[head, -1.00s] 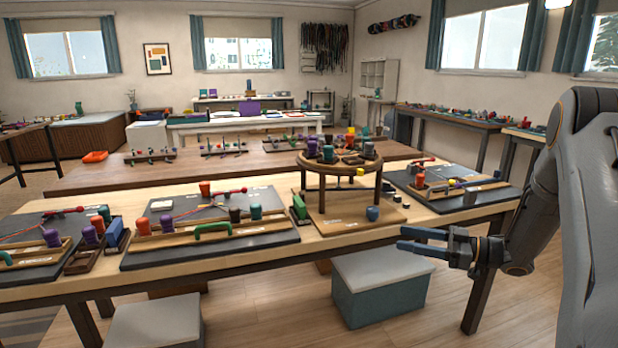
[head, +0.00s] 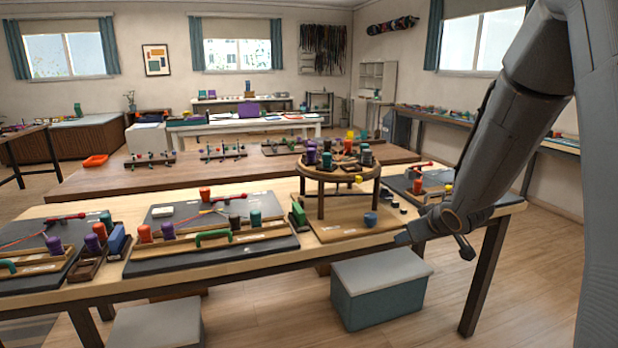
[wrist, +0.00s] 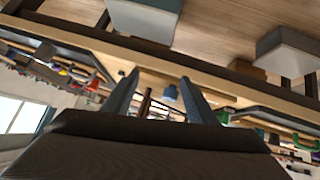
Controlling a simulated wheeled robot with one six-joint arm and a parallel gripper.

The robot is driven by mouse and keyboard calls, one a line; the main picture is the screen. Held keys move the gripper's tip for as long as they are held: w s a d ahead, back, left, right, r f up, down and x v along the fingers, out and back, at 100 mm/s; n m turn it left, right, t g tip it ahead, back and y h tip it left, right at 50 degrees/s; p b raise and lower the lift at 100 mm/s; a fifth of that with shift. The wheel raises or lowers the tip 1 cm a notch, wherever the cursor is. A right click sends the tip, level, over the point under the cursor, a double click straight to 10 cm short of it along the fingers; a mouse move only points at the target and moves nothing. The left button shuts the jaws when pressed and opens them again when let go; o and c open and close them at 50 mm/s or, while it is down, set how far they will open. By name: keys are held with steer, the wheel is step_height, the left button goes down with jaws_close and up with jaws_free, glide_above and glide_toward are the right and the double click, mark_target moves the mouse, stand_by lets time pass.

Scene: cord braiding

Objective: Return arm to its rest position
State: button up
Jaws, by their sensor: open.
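My gripper shows in the wrist view (wrist: 158,95) with its two blue-grey fingers spread apart and nothing between them. The right-hand dark work mat (head: 405,186) is partly covered by my arm.
A grey-blue storage stool (head: 382,292) stands on the floor before the bench, with a second stool (head: 155,328) at lower left. Dark mats with racks of bobbins (head: 210,235) fill the bench's left half. Open floor (head: 540,270) lies right of the bench.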

steer(key=s+a+m+g, duration=0.1)
steer(key=s+a+g, duration=0.2)
steer(key=s, duration=0.8)
steer(key=s+a+m+g+p, duration=0.1)
steer(key=s+a+g, duration=0.1)
steer(key=s, duration=0.9)
steer(key=s+a+m+g, duration=0.2)
steer(key=s+a+g, duration=0.1)
steer(key=s, duration=0.8)
steer(key=shift+a+f+g+h+p, duration=0.3)
steer(key=shift+a+g+h+p, duration=0.1)
steer(key=shift+g, duration=0.4)
